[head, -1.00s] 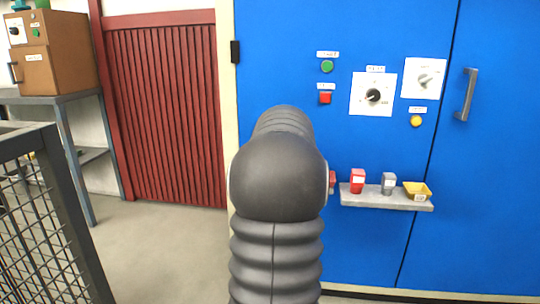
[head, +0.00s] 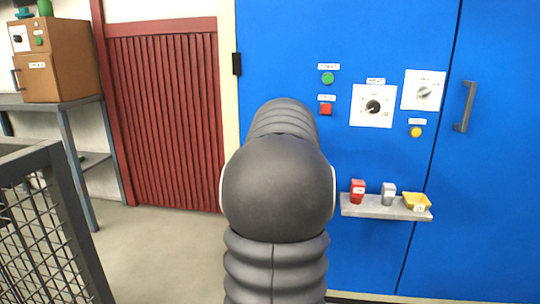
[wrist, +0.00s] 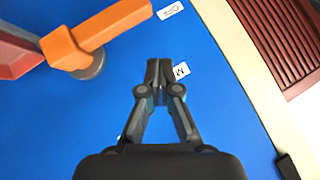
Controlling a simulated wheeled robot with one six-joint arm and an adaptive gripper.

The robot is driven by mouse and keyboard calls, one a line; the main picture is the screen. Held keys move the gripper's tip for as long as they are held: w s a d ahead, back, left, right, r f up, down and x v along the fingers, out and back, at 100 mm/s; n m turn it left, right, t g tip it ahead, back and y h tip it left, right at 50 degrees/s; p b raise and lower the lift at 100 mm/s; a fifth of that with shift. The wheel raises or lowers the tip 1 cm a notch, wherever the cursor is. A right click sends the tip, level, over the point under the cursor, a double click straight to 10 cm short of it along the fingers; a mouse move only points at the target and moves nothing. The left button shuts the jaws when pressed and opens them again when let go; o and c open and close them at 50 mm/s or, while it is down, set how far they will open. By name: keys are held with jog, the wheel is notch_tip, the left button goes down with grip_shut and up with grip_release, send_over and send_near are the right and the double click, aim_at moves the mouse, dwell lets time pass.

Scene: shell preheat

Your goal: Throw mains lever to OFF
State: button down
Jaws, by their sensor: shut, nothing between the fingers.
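In the wrist view an orange lever (wrist: 108,27) is on the blue panel, with a grey round pivot (wrist: 92,68) behind its lower end. The orange bar points up and right, its end close to a white label reading OFF (wrist: 170,10). A red part (wrist: 17,55) adjoins a grey piece left of it. My gripper (wrist: 159,66) is shut and empty, below and right of the lever and apart from it in the picture. Its tips partly cover a second white label (wrist: 181,70). In the head view my arm hides the lever and gripper.
The blue cabinet front (head: 290,50) carries a green button (head: 328,78), a red button (head: 325,109), dials and a handle (head: 465,106). A small shelf (head: 372,209) holds coloured items. A mesh fence (head: 40,235) stands at left; a wooden box (head: 65,60) sits on a table.

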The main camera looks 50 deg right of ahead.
jog(key=a+r, duration=0.1)
jog(key=s+a+r, duration=0.2)
jog(key=r, duration=0.1)
jog(key=shift+a, duration=0.35)
jog(key=shift+r, duration=0.1)
jog(key=a+f+n+y, duration=0.2)
jog(key=a+f+n, duration=0.15)
jog(key=a, duration=1.25)
jog(key=a+f+n+y, duration=0.2)
jog(key=a+n, duration=0.2)
jog(key=a, duration=1.3)
jog(key=s+a+f+n+g+y, duration=0.1)
jog(key=s+a+f+n, duration=0.2)
jog(key=s+a+f, duration=0.3)
jog(key=s+a+f+n+g+y, duration=0.1)
jog(key=s+a+f+n, duration=0.3)
jog(key=s+a, duration=0.4)
jog(key=shift+a+f+g, duration=0.3)
jog(key=shift+a+f, duration=0.55)
jog(key=shift+a, duration=0.3)
